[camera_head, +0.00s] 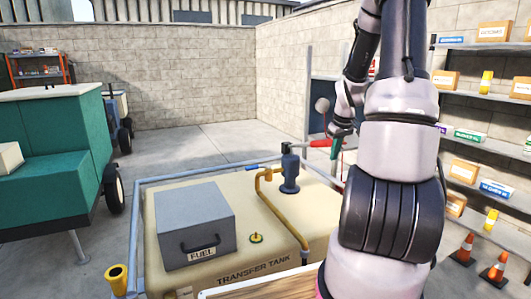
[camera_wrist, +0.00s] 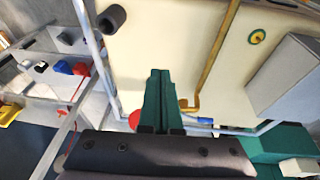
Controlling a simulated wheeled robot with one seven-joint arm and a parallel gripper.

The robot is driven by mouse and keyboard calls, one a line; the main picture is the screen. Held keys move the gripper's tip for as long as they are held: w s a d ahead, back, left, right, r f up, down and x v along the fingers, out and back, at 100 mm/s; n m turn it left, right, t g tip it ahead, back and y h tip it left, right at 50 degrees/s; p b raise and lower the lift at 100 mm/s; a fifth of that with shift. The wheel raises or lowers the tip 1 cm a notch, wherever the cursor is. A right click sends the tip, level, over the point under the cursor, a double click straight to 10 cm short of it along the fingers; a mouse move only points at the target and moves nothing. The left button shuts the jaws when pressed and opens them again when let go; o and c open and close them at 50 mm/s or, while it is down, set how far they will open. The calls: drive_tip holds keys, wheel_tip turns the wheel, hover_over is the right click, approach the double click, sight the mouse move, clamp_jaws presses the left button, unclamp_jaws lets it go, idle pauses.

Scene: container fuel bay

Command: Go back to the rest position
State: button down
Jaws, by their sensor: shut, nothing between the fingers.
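My gripper (camera_head: 336,150) hangs at the end of my raised arm, right of centre in the head view. Its green fingers also show in the wrist view (camera_wrist: 158,74), pressed together with nothing between them. They point over the cream transfer tank (camera_head: 265,235), which also fills much of the wrist view (camera_wrist: 160,40). In the head view the gripper is to the right of the blue-grey pump (camera_head: 290,170), close to a red part (camera_head: 320,143). I cannot tell from this view how far apart they are.
A grey fuel box (camera_head: 195,225), a yellow pipe (camera_head: 268,195) and a small cap (camera_head: 256,238) are on the tank. A yellow funnel-like cup (camera_head: 117,279) is at its front left. Shelves (camera_head: 485,95) and traffic cones (camera_head: 463,248) stand right. Open floor (camera_head: 195,145) lies behind.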

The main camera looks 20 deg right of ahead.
drive_tip(key=s+a+r+m+t, duration=0.1)
drive_tip(key=s+a+r+m, duration=0.1)
drive_tip(key=s+a+r, duration=0.6)
drive_tip(key=s+a+r+m+t, duration=0.2)
drive_tip(key=s+a+r, duration=0.2)
drive_tip(key=a+r, duration=0.75)
drive_tip(key=s+a+r+m+y, duration=0.1)
drive_tip(key=s+a+r, duration=0.3)
drive_tip(key=s, duration=0.5)
drive_tip(key=shift+a+m+t+y, duration=0.3)
drive_tip(key=shift+a+m+y, duration=0.1)
drive_tip(key=shift+a+y, duration=0.35)
drive_tip(key=shift+s+d, duration=0.1)
drive_tip(key=shift+d, duration=0.1)
